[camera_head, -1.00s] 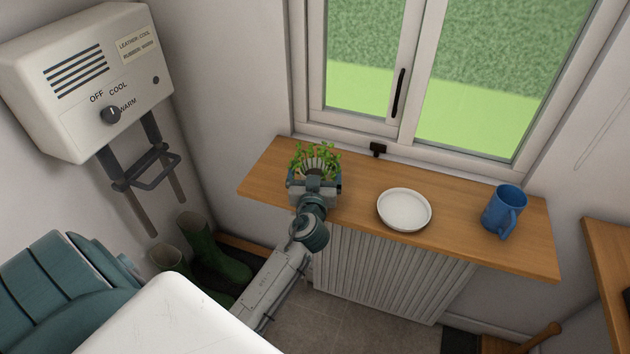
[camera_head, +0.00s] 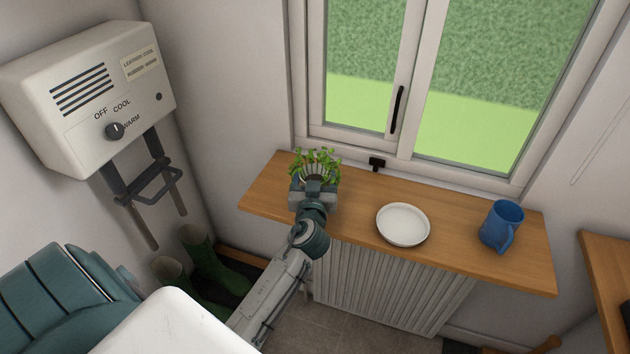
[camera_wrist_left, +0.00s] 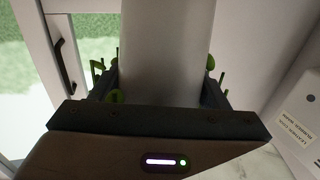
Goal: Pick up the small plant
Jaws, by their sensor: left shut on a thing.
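The small plant (camera_head: 317,160) has green leaves above a pale pot and is at the left end of the wooden sill in the head view. My left gripper (camera_head: 315,183) is shut on its pot from the front. In the left wrist view the pale pot (camera_wrist_left: 166,50) fills the space between the two dark fingers, with green leaf tips at both sides. The gripper hides most of the pot in the head view, so I cannot tell whether its base touches the sill. My right gripper is not in view.
A white saucer (camera_head: 403,224) and a blue mug (camera_head: 502,226) stand on the wooden sill (camera_head: 455,234) to the right. A white heater box (camera_head: 90,95) hangs at left, above green boots (camera_head: 215,275).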

